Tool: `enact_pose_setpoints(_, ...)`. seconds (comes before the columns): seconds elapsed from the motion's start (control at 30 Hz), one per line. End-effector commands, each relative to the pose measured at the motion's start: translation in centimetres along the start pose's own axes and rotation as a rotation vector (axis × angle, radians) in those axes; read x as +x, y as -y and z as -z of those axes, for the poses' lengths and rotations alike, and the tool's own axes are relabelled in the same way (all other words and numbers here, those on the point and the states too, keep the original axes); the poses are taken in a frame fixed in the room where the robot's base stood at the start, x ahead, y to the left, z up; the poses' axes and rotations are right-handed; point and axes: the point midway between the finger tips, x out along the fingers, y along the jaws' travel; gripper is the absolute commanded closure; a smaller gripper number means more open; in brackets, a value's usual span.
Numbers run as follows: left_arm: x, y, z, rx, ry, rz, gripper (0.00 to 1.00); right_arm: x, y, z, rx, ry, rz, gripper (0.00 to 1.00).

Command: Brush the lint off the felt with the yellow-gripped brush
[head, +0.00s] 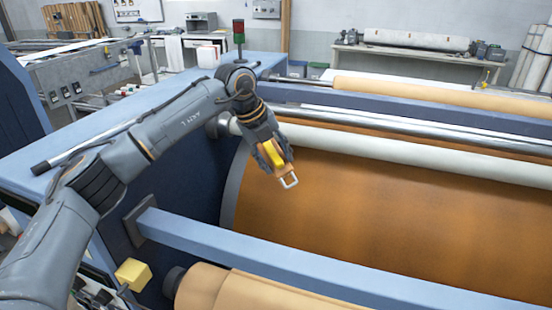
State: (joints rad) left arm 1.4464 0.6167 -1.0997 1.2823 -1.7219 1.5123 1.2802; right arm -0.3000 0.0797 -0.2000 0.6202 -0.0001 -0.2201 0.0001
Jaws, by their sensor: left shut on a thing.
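My left gripper (277,150) is shut on the yellow-gripped brush (275,154), over the left part of the large orange-brown drum. The brush's yellow grip shows between the fingers, and a pale loop sticks out at its lower end. Its bristles cannot be made out. The wide orange-brown surface (370,215) on the drum looks like the felt. I cannot tell whether the brush touches it. No lint can be made out at this size. My right gripper is not in view.
A blue crossbar (290,262) runs along the front of the drum, above a tan roll (240,290). A pale roller (430,158) and a steel bar lie behind the drum surface. A yellow block (133,274) is at lower left. A signal lamp (238,32) stands behind my arm.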

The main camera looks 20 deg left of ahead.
Motion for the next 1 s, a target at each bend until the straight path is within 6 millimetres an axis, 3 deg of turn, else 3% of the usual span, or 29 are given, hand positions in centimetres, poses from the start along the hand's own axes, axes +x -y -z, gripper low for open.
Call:
enact_pose_setpoints(0.17,-0.3,0.1,0.0,0.0,0.001,0.001,0.79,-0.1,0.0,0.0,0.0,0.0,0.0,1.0)
enact_pose_setpoints(0.5,-2.7,0.1,1.1,0.0,0.0,0.001,0.79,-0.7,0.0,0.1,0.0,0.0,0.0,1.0)
enact_pose_setpoints(0.97,-2.8,0.0,1.1,0.0,0.0,0.001,0.79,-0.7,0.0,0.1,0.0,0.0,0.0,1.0)
enact_pose_setpoints(1.0,-2.8,0.0,1.1,0.0,0.0,0.001,0.62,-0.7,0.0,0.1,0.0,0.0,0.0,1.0)
